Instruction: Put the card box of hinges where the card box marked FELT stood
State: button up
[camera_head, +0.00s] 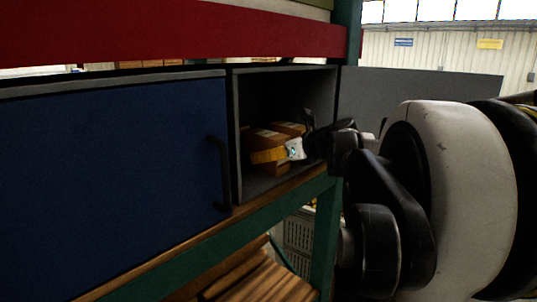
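At least two small brown card boxes (265,140) are in the open compartment of a grey-lined cabinet. The front one has a yellow-orange side and a white label with a green mark (294,149) at its right end. The print is too small to read, so I cannot tell which box is hinges or FELT. My gripper (307,135) reaches in from the right, close to the labelled end. One dark finger points up; the other is hard to make out. I cannot tell whether it touches or holds a box.
A blue door (110,180) with a dark handle covers the left of the cabinet. A grey panel (420,90) stands to the right, behind my arm. A green frame post (327,240) and a pale crate (298,232) are below. A red beam (170,32) runs above.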

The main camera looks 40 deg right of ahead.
jog(key=b+v, duration=0.1)
jog(key=v, duration=1.1)
jog(key=shift+b, duration=0.35)
